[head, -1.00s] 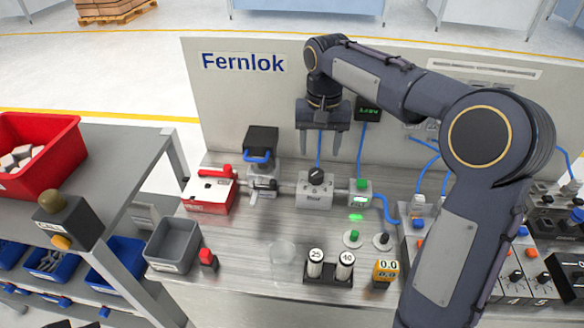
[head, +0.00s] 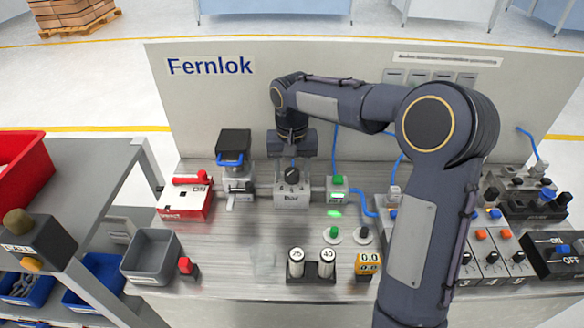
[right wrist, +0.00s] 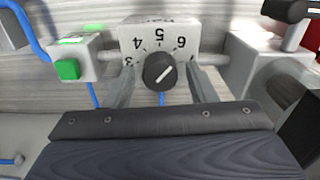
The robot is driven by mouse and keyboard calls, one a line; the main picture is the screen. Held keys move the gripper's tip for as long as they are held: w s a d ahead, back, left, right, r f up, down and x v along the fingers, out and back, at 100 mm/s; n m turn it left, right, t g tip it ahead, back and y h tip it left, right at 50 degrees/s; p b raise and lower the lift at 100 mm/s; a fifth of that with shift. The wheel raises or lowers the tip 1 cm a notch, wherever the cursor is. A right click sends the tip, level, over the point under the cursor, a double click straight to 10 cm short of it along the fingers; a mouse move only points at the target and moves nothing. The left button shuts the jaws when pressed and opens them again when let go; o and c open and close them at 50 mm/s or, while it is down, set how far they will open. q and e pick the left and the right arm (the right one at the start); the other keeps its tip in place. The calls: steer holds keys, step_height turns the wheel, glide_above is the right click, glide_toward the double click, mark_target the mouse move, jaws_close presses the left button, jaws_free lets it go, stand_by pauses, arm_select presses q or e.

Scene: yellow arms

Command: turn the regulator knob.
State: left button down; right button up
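The regulator is a light grey block (head: 292,197) with a black knob (head: 291,176) on top, in the middle of the bench. In the right wrist view the knob (right wrist: 159,71) has a white pointer line, and the block's face (right wrist: 137,37) carries numbers around it. My right gripper (head: 292,168) is over the regulator, pointing down. In the right wrist view its two fingers (right wrist: 160,88) are open, one on each side of the knob, with gaps visible between them and it. My left gripper is in no view.
A red box (head: 184,203) and a black-topped valve unit (head: 235,175) stand left of the regulator. A small box with a green button (head: 337,186) is on its right. Two canisters (head: 312,266) and a yellow display (head: 367,264) stand in front. Switch panels (head: 490,255) fill the right side.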

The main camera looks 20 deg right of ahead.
steer(key=c, duration=0.8)
steer(key=shift+n, duration=0.4)
steer(key=n+p, duration=0.2)
steer(key=n, duration=0.1)
steer(key=shift+r+n, duration=0.15)
steer(key=shift+n, duration=0.25)
steer(key=n+p, duration=0.1)
steer(key=n, duration=0.2)
steer(key=shift+d+n+p, duration=0.1)
steer(key=shift+n+p, duration=0.55)
steer(key=shift+n, duration=0.95)
steer(key=o, duration=1)
